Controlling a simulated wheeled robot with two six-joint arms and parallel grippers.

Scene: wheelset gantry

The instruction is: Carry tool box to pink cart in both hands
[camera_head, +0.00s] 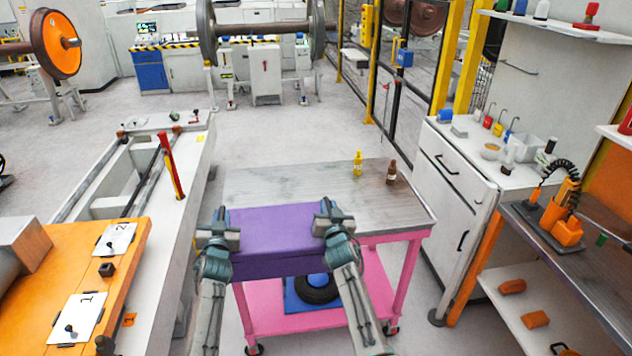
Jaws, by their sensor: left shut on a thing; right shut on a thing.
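The tool box is a purple box (277,236), held level between my two grippers. My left gripper (222,230) is shut on its left end, and my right gripper (334,218) is shut on its right end. The pink cart (405,272) has a grey top and a pink lower shelf. The tool box overlaps the near left part of the cart's top in view. I cannot tell whether it touches the top or hangs just above it.
A yellow bottle (357,163) and a brown bottle (391,173) stand at the cart top's far right. The top's middle is clear. A blue item with a black ring (316,290) lies on the lower shelf. A white bench stands left, a cabinet right.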

